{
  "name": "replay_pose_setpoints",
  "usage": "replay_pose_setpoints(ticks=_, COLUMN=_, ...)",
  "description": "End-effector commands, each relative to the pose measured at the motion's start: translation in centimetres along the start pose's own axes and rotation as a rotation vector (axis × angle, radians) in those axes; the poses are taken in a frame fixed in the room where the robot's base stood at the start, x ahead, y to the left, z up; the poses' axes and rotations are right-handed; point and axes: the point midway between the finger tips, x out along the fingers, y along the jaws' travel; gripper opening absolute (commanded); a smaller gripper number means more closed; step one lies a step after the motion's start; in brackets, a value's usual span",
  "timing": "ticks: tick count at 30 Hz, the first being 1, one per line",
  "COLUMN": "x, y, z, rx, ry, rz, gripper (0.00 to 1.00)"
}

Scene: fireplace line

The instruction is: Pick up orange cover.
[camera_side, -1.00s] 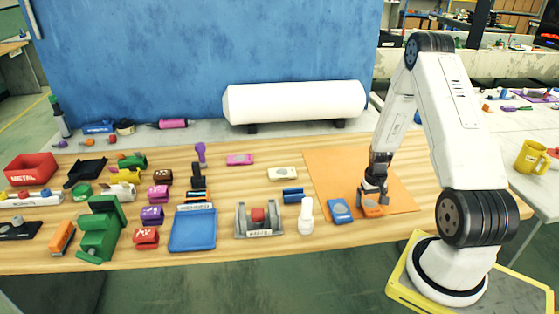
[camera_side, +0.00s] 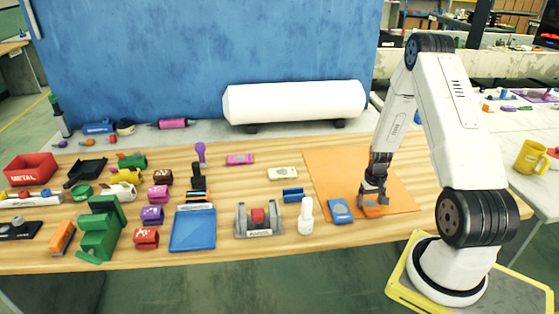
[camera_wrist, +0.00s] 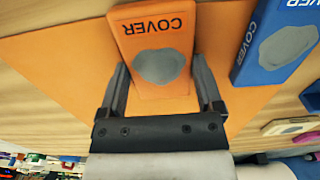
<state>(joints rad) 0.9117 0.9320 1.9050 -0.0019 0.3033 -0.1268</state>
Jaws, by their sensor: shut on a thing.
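The orange cover (camera_wrist: 152,38) is a flat block with dark "COVER" lettering and a grey patch on its face. My gripper (camera_wrist: 163,88) is shut on the orange cover, with one finger along each side of its near end. In the side view the orange cover (camera_side: 373,211) is partly hidden under my gripper (camera_side: 373,198), low over the orange mat (camera_side: 335,170). I cannot tell whether the cover is still touching the mat.
A blue cover (camera_side: 340,211) lies close to the left of my gripper; it also shows in the wrist view (camera_wrist: 272,45). A white bottle (camera_side: 306,216) stands further left. The mat behind my gripper is clear.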

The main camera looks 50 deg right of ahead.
Motion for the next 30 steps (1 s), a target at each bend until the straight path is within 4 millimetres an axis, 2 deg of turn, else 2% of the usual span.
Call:
replay_pose_setpoints(ticks=8, x=-0.7, y=0.0, z=-0.1, rx=0.0, ry=0.001, rz=0.0, gripper=0.22)
replay_pose_setpoints(ticks=16, x=-3.1, y=0.0, z=0.0, rx=0.0, ry=0.001, rz=0.0, gripper=0.22)
replay_pose_setpoints(ticks=30, x=-8.5, y=0.3, z=4.4, rx=0.001, ry=0.002, rz=0.0, gripper=0.22)
